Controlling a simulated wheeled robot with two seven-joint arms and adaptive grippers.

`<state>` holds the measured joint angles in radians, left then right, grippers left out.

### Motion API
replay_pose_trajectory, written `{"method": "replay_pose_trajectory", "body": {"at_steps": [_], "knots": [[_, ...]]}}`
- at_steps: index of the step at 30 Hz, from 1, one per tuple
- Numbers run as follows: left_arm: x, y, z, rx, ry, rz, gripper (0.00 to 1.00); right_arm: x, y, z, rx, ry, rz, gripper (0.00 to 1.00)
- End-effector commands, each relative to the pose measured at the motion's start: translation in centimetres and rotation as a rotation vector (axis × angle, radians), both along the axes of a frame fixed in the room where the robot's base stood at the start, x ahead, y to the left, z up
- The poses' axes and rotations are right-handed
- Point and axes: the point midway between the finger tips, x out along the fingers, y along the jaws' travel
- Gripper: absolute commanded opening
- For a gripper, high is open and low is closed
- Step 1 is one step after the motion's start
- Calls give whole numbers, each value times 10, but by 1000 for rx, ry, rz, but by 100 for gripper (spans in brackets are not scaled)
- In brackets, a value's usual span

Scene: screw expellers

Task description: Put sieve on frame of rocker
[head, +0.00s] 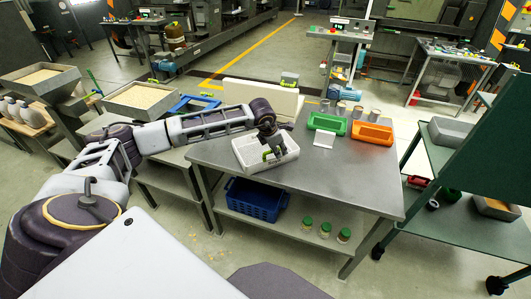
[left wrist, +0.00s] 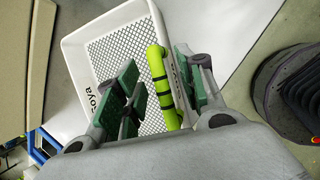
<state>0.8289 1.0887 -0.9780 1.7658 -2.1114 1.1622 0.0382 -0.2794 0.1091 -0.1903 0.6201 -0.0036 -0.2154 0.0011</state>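The sieve (head: 248,158) is a white shallow tray with a mesh floor, lying on the left end of the metal table. In the left wrist view the sieve (left wrist: 128,18) shows the word "Soya" and a yellow-green handle (left wrist: 163,85). My left gripper (head: 272,146) is over the sieve. Its green-padded fingers (left wrist: 160,88) are apart, one on each side of the handle, with gaps visible; I cannot tell how deep they reach. A blue frame (head: 195,103) stands left of the table; I cannot tell whether it is the rocker's frame. My right gripper is not in view.
The metal table (head: 345,185) also holds a green tray (head: 327,124), an orange tray (head: 372,133), a white card (head: 324,140) and several cups at the back. A blue crate (head: 254,200) and jars are on its lower shelf. The tabletop's front right is clear.

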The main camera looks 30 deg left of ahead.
Motion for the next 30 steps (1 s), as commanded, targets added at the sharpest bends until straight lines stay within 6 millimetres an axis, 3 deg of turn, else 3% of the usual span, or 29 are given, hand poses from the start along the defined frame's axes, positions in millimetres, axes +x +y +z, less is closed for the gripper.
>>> {"method": "replay_pose_trajectory", "body": {"at_steps": [9,19,30], "knots": [[0,0,0,0,0,0,39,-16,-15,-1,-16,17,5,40],[0,0,0,0,0,0,0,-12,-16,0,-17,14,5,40],[0,0,0,-1,-1,0,0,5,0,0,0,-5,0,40]]}}
